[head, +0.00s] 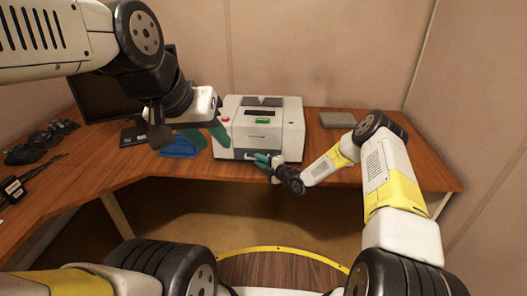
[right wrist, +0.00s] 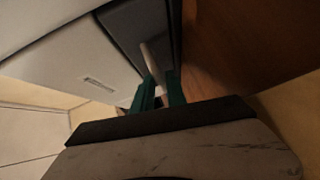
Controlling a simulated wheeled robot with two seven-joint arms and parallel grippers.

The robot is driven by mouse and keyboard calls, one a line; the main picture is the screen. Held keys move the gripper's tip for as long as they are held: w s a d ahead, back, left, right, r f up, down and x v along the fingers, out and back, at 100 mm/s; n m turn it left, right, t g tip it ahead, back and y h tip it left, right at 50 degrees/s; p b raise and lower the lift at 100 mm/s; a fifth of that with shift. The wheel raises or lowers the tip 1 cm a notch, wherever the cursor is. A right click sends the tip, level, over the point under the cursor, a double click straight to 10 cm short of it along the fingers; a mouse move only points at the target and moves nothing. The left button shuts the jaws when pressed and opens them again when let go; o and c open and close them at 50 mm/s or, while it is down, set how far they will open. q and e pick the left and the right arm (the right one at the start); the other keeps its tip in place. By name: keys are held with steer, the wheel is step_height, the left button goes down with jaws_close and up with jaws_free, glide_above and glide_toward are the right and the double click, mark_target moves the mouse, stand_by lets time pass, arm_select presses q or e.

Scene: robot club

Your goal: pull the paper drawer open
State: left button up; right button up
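The white printer (head: 264,112) stands on the wooden desk. Its paper drawer (right wrist: 126,24) is the dark grey panel low on its front, with a pale handle bar (right wrist: 151,62). No gap shows around the drawer. My right gripper (head: 266,160) is at the drawer's front, low on the printer. In the right wrist view its green fingers (right wrist: 160,92) are at the end of the handle, which runs down between them; whether they press on it I cannot tell. My left gripper (head: 207,136) is open and empty, in front of the printer's left side.
A monitor (head: 98,98) and a blue object (head: 178,148) are left of the printer. Game controllers (head: 40,144) lie at the far left. A grey flat box (head: 340,119) is on the right. Desk space (head: 420,165) at the right is clear.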

jaws_close()
stand_by(1.2)
